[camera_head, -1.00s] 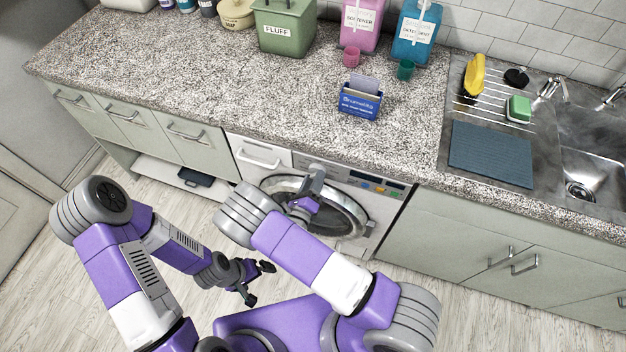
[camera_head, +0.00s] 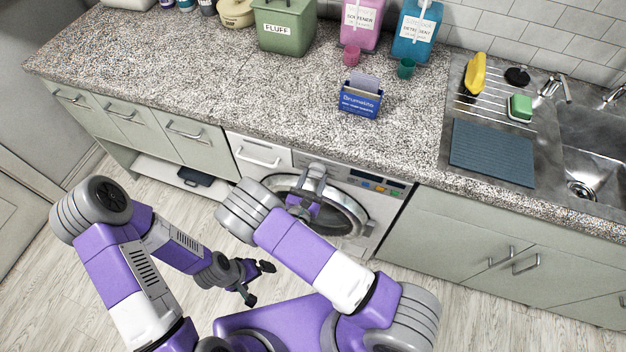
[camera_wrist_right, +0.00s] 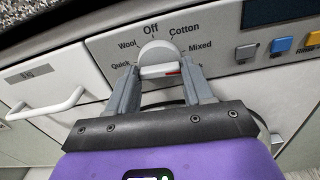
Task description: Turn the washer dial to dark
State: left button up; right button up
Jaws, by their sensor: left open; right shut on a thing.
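The washer (camera_head: 385,205) stands under the counter, with a round door (camera_head: 350,215) below its control panel. The right wrist view shows its white dial (camera_wrist_right: 158,52), ringed by the labels Quick, Wool, Off, Cotton and Mixed. I see no label reading dark. A bar on the dial lies nearly level, with a red mark toward its right end. My right gripper (camera_wrist_right: 160,66) is shut on the dial, one finger on each side. In the head view, the right wrist and gripper (camera_head: 313,175) hide the dial. My left gripper (camera_head: 257,283) is open and empty, low above the floor.
Coloured buttons (camera_wrist_right: 281,44) and a dark display (camera_wrist_right: 280,10) lie right of the dial. A drawer handle (camera_wrist_right: 48,104) sticks out to its left. A blue box (camera_head: 360,101) sits on the counter above the washer; the sink (camera_head: 590,165) is at the right.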

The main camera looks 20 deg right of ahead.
jog(key=m+b, duration=0.1)
jog(key=m, duration=0.3)
jog(key=shift+m, duration=0.4)
dwell(0.4)
jog(key=o, duration=1)
jog(key=shift+o, duration=0.2)
jog(key=v, duration=0.7)
jog(key=shift+s+a+p, duration=0.2)
jog(key=shift+s+p, duration=0.1)
jog(key=shift+p, duration=0.15)
